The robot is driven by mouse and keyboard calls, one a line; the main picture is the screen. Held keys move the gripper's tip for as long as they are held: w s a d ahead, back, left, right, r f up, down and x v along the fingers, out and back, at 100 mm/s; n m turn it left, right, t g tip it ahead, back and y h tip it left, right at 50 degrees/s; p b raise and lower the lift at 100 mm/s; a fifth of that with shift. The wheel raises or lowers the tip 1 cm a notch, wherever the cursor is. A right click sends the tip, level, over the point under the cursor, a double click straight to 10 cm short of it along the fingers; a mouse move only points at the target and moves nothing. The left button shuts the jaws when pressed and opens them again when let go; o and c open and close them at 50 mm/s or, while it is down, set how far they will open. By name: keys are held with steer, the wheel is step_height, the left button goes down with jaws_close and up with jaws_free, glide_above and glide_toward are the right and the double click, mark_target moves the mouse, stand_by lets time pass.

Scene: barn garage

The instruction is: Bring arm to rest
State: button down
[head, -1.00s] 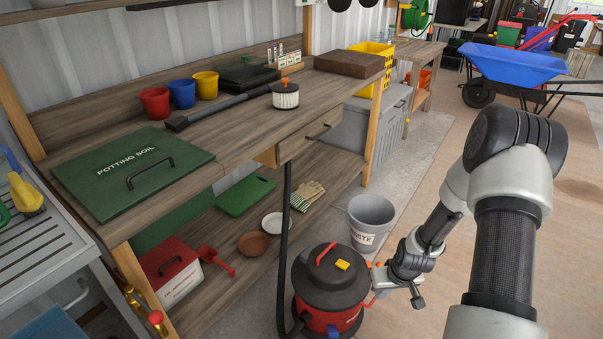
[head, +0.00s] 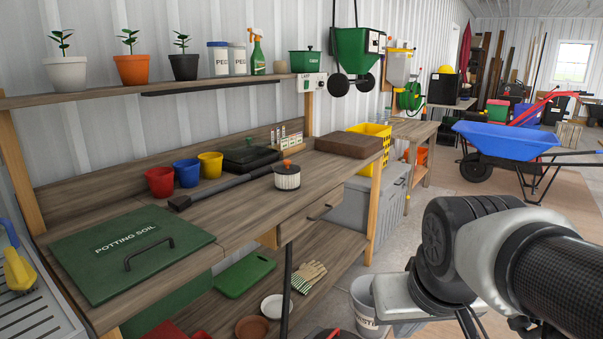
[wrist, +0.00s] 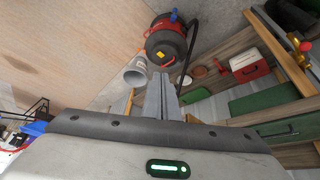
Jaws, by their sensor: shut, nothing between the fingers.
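My arm (head: 540,270) reaches in from the right side of the head view, its dark elbow joint in front of the floor. My gripper (wrist: 162,80) shows in the wrist view with its two fingers together and nothing between them. It points toward the floor area with the waste bucket (wrist: 136,72) and the red and black shop vacuum (wrist: 166,46), and appears apart from both. In the head view its fingertips cannot be made out behind my arm.
The wooden potting bench (head: 225,215) fills the left and middle, with a green potting soil lid (head: 130,250) on it. The waste bucket (head: 365,305) stands beside my arm. A blue wheelbarrow (head: 505,140) is at the right, with open floor before it.

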steer(key=s+a+r+p, duration=0.1)
steer(key=s+r, duration=0.2)
steer(key=s, duration=0.2)
step_height(320, 180, up, 22)
steer(key=p, duration=2.3)
steer(key=shift+w+a+r, duration=0.2)
steer(key=shift+w+r, duration=0.05)
steer(key=shift+w, duration=0.1)
